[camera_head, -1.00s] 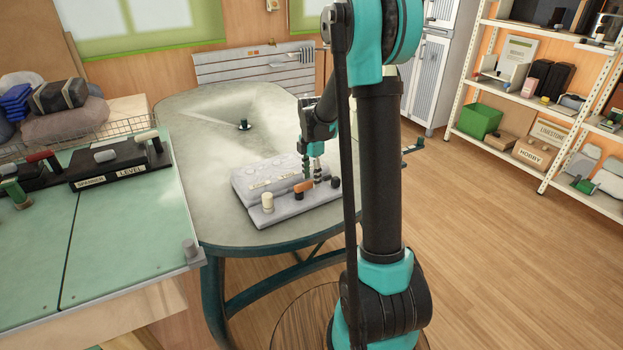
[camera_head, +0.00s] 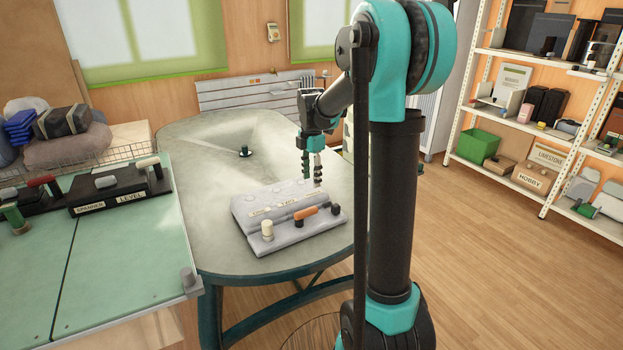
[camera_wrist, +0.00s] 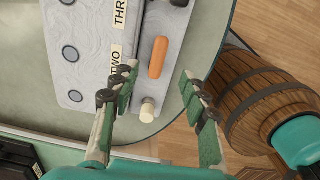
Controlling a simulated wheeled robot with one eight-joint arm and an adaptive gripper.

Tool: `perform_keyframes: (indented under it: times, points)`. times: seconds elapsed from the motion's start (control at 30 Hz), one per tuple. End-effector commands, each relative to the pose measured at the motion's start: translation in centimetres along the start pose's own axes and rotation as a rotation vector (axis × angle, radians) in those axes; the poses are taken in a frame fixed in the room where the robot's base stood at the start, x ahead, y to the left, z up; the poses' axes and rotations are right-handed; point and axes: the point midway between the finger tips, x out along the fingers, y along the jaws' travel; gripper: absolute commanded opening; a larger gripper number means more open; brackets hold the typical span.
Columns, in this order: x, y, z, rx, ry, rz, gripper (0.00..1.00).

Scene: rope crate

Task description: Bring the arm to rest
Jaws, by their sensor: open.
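My gripper (camera_head: 311,168) hangs above the right back part of the grey block on the oval table in the head view. Its fingers point down, are apart and hold nothing. In the wrist view my gripper (camera_wrist: 160,98) is open above the block's front edge. The grey stepped block (camera_head: 246,207) has labels reading "TWO" and "THR..." in the wrist view. Along its front step stand a cream peg (camera_head: 267,231), an orange-handled piece (camera_head: 306,212) and a dark knob (camera_head: 335,210). The orange piece (camera_wrist: 158,57) and cream peg (camera_wrist: 148,110) show between the fingers, below them.
The oval table (camera_head: 190,170) has a small dark fitting (camera_head: 244,151) at the back. A green workbench (camera_head: 110,255) with "SPANNER" and "LEVEL" holders stands at the left. A barrel (camera_wrist: 250,95) stands on the floor beside the table. Shelves (camera_head: 545,120) stand at the right; open floor lies before them.

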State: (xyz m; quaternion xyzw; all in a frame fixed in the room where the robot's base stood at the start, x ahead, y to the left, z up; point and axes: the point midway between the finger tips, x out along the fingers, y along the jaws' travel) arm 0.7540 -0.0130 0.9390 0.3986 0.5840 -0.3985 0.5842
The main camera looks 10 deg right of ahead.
Motion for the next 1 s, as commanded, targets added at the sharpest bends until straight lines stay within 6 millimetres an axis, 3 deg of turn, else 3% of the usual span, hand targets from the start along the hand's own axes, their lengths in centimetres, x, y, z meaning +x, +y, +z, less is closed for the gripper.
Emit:
perform_keyframes:
  times: [0.17,0.27,0.57,0.8,1.0]
  points:
    - [0.1,-0.8,-0.2,0.051,-0.003,0.009,0.45]
    - [0.6,-2.7,-0.6,0.184,-0.008,0.034,0.45]
    - [3.7,-12.1,-2.9,0.882,0.019,0.175,0.45]
    - [7.4,-19.8,-5.2,1.449,0.113,0.284,0.45]
    - [10.0,-24.2,-6.6,1.791,0.206,0.340,0.45]
